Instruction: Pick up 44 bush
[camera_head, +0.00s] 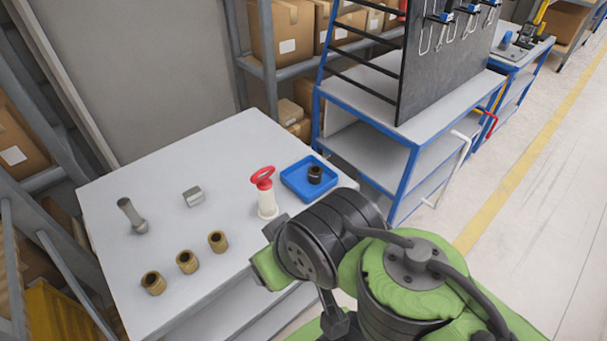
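Three brass-coloured bushes stand apart in a slanting row near the front of the grey table (105,195): a left one (153,283), a middle one (187,262) and a right one (217,242). A small dark bush-like ring (315,174) sits in a blue tray (293,186) at the table's right. I cannot read any size mark, so I cannot tell which is the 44 bush. My green and black arm is folded at the table's right front corner, apart from the bushes. My gripper's fingers do not show.
A white tool with a red handle (266,200) stands left of the blue tray. A small grey metal block (193,197) and a grey metal pin (132,216) lie further left. A blue cart (375,150) stands behind on the right.

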